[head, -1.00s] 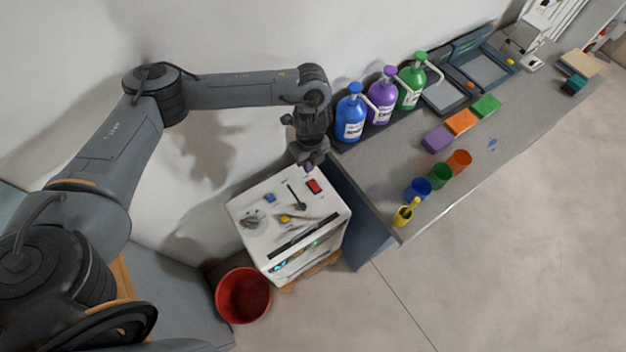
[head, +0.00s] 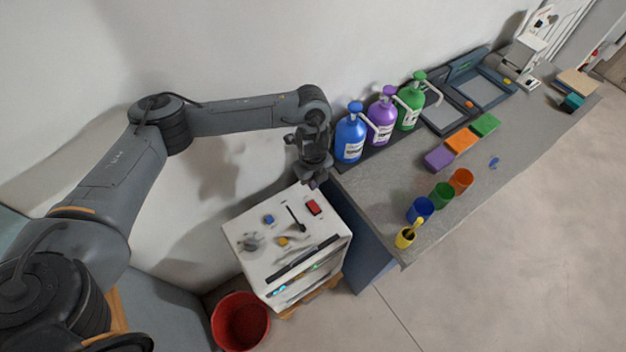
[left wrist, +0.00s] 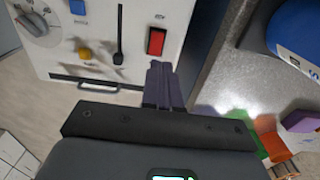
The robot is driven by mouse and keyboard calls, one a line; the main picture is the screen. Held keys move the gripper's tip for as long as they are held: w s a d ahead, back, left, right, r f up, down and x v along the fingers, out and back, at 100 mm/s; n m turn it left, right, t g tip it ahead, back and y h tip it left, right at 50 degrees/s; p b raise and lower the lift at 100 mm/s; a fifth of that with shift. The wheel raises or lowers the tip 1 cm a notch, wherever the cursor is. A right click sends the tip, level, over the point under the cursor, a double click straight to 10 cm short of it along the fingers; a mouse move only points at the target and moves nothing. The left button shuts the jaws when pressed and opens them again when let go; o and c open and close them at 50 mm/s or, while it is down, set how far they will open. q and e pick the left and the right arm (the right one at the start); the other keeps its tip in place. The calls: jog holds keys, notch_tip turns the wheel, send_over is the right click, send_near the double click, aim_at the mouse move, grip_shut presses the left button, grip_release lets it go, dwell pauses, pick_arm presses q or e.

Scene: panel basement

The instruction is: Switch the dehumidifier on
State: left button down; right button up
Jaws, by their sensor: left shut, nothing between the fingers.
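My left gripper (head: 316,184) is above the panel's far right corner, near the red switch. In the left wrist view its shut, empty fingers (left wrist: 162,72) appear just below and right of the red switch (left wrist: 156,41); contact cannot be told. My right gripper is out of view.
The grey counter (head: 385,205) adjoins on the right, with blue (head: 350,137), purple (head: 382,118) and green (head: 410,103) bottles near my gripper. Cups stand along its front edge. A red bin (head: 240,322) is on the floor left of the dehumidifier. A wall rises behind.

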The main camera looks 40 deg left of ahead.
aim_at(313, 203)
pick_arm(q)
notch_tip(313, 203, down, 10)
jog(key=shift+r+b, duration=0.25)
jog(key=shift+b, duration=0.15)
jog(key=shift+f, duration=0.5)
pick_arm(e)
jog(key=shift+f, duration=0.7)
